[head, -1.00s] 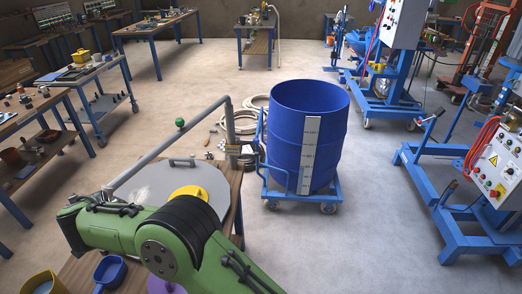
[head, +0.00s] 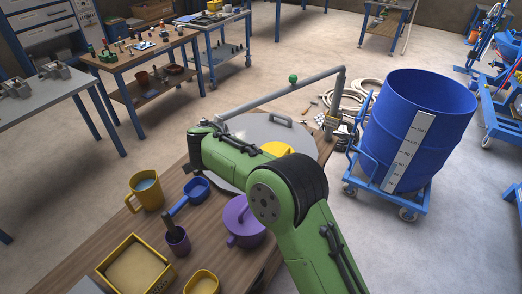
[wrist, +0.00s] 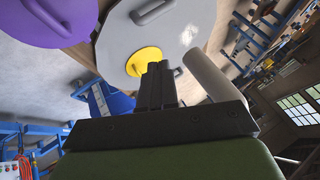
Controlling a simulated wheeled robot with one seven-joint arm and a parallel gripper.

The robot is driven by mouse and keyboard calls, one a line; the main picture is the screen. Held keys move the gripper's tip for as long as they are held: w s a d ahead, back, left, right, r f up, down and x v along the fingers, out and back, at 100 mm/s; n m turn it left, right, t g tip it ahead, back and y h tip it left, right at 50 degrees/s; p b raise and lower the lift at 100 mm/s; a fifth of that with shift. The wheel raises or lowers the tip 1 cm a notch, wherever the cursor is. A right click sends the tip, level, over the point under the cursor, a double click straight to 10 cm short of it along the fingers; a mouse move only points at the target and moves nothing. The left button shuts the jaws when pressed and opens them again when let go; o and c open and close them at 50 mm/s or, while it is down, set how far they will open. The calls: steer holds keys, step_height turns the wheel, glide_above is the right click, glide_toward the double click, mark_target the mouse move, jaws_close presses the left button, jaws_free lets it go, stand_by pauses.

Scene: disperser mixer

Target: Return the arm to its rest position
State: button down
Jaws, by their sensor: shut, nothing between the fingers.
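My arm is green with black joints and reaches across the head view over a wooden table. My gripper (wrist: 158,84) shows in the wrist view, with its dark fingers together and nothing between them. In that view it points towards a yellow knob or cap (wrist: 144,61) on a round grey lid (wrist: 190,25). The lid also shows in the head view (head: 262,130), partly behind my arm. The fingers appear apart from the lid, but the distance is hard to tell. In the head view the gripper itself is hidden.
A wooden table (head: 120,235) holds a yellow mug (head: 147,190), a blue scoop (head: 196,189), a purple pot (head: 243,222) and a yellow box (head: 135,268). A blue drum (head: 417,115) stands on a trolley. Open floor lies beyond.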

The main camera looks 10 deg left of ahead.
steer(key=a+v, duration=0.1)
steer(key=v, duration=0.9)
steer(key=s+d+r+n+h, duration=0.1)
steer(key=s+d+r, duration=0.2)
steer(key=d, duration=0.5)
steer(key=s+d+r+n, duration=0.1)
steer(key=s+d+r, duration=0.15)
steer(key=d, duration=0.55)
steer(key=s+d+r+n+h, duration=0.1)
steer(key=s+d+r+n, duration=0.2)
steer(key=d, duration=0.5)
steer(key=s+d+f, duration=0.3)
steer(key=s+d, duration=0.2)
steer(key=s, duration=0.4)
steer(key=s+d+f+n+g, duration=0.1)
steer(key=s+d, duration=0.4)
steer(key=s, duration=0.5)
steer(key=shift+d+f+n+g+y, duration=0.3)
steer(key=shift+d+f, duration=0.05)
steer(key=shift+f, duration=0.55)
